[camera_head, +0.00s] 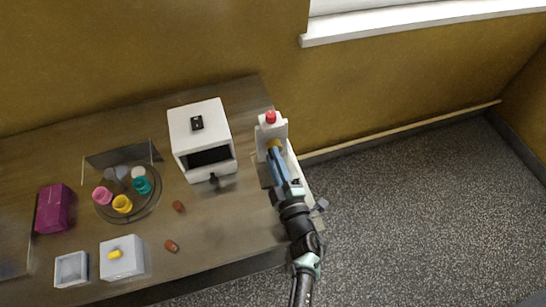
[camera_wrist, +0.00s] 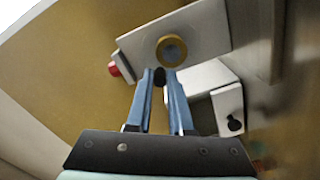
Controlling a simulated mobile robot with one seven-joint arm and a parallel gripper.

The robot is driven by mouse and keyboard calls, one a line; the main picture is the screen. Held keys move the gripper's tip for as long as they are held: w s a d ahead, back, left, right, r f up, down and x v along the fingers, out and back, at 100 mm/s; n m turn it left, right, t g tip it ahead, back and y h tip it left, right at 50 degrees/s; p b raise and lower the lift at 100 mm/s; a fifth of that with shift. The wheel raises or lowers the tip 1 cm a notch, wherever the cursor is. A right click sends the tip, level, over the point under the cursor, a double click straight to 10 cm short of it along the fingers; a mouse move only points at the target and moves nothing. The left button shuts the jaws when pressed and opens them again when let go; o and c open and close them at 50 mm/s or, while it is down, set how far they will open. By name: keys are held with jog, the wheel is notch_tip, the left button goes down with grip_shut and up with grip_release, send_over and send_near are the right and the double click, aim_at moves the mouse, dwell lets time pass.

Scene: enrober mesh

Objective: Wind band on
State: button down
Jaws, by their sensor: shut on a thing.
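A white upright unit (camera_head: 279,131) with a red button (camera_head: 270,117) on top stands at the table's right end. Its flat white panel (camera_wrist: 205,27) carries a round yellow-tan hub (camera_wrist: 171,50); the hub also shows in the head view (camera_head: 273,144). My gripper (camera_wrist: 160,77) is at this unit, its blue fingers shut on a small dark rounded knob (camera_wrist: 159,76) just below the hub. In the head view my gripper (camera_head: 274,153) covers most of the unit's front. I cannot make out a band, and how the knob joins the hub is hidden.
A white box (camera_head: 199,125) with a dark front opening stands left of my gripper. Further left are a round tray (camera_head: 103,213) with coloured cups, a magenta box (camera_head: 53,209), a white block (camera_head: 122,258) and a small square tray (camera_head: 72,268). Two brown pieces (camera_head: 171,245) lie in front.

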jog(key=shift+d+m, duration=0.15)
jog(key=shift+m, duration=0.45)
jog(key=c, duration=0.8)
grip_release()
jog(key=shift+s, duration=0.1)
jog(key=v, duration=1.2)
jog(key=shift+s, duration=0.4)
jog(key=shift+d, duration=0.15)
